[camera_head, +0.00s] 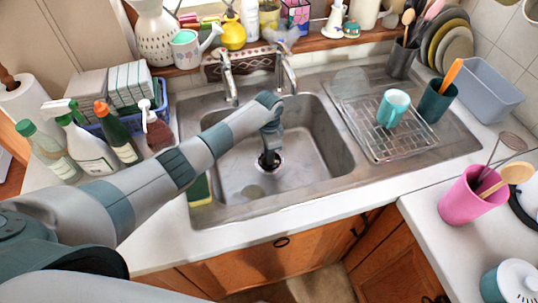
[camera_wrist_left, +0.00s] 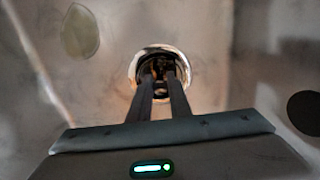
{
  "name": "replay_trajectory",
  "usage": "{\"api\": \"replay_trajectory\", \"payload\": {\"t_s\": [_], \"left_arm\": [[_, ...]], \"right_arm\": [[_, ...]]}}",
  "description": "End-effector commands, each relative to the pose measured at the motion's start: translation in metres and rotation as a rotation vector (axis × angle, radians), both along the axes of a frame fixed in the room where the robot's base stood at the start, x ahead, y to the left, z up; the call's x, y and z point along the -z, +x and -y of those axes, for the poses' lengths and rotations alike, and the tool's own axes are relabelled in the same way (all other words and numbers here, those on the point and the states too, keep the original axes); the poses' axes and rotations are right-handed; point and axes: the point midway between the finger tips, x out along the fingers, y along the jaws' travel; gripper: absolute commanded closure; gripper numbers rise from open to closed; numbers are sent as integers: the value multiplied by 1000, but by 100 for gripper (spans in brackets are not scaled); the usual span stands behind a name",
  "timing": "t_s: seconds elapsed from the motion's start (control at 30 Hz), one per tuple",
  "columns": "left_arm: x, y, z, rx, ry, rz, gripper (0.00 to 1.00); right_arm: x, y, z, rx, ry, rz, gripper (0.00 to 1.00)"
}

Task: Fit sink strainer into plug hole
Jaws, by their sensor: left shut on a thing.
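My left gripper (camera_head: 269,156) reaches down into the metal sink basin (camera_head: 315,165), with its fingertips at the plug hole (camera_head: 278,166). In the left wrist view the two fingers (camera_wrist_left: 163,73) are close together and shut on a small dark thing, taken to be the sink strainer (camera_wrist_left: 160,65). The bright round rim of the plug hole (camera_wrist_left: 150,50) shows around the fingertips. The fingers hide much of the strainer, and I cannot tell how deep or level it sits. My right gripper is not in view.
The taps (camera_head: 284,68) stand behind the basin. A wire rack with a turquoise mug (camera_head: 393,107) is on the right; bottles (camera_head: 92,150) and a sponge (camera_head: 200,190) are on the left.

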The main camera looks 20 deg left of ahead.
Motion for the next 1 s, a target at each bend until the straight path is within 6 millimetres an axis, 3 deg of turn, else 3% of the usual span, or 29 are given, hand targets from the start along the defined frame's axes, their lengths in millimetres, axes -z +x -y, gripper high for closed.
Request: {"api": "replay_trajectory", "payload": {"t_s": [0.17, 0.2, 0.27, 0.73, 1.0], "left_arm": [[4, 0, 0, 0, 0, 0, 100], [4, 0, 0, 0, 0, 0, 78], [3, 0, 0, 0, 0, 0, 64], [-2, 0, 0, 0, 0, 1, 64], [-32, 2, 0, 1, 1, 4, 64]], "right_arm": [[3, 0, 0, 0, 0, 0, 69], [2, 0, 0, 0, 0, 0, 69], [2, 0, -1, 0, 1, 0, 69], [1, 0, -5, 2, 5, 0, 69], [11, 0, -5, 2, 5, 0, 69]]}}
